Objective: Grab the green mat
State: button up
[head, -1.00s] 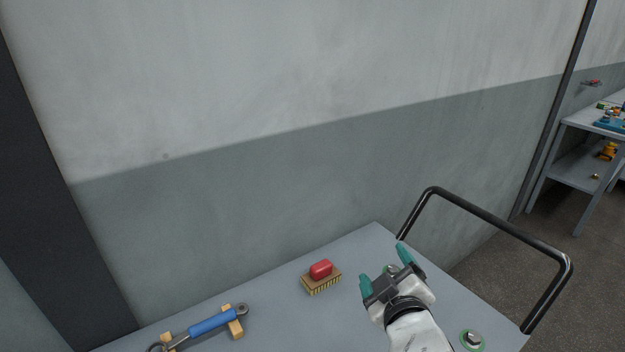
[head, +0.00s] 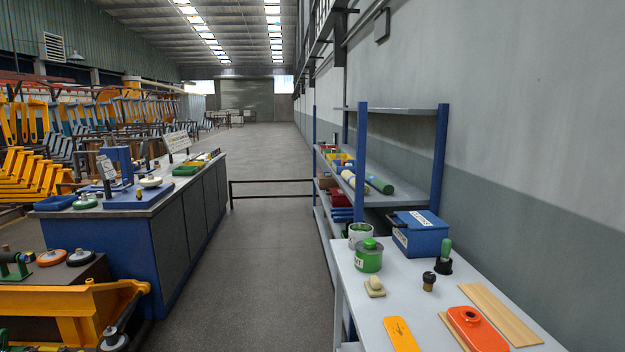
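My gripper and arm are out of view.
The grey table (head: 395,290) also holds a blue box (head: 419,234), an orange-red item (head: 476,328) and wooden strips. A blue-post shelf (head: 442,160) stands behind it. A blue bench (head: 155,235) stands left. The aisle floor (head: 265,270) between is clear up to a black rail (head: 270,182).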

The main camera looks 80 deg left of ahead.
aim_at(387, 189)
jog(key=i+l+u, duration=0.1)
jog(key=u, duration=1.85)
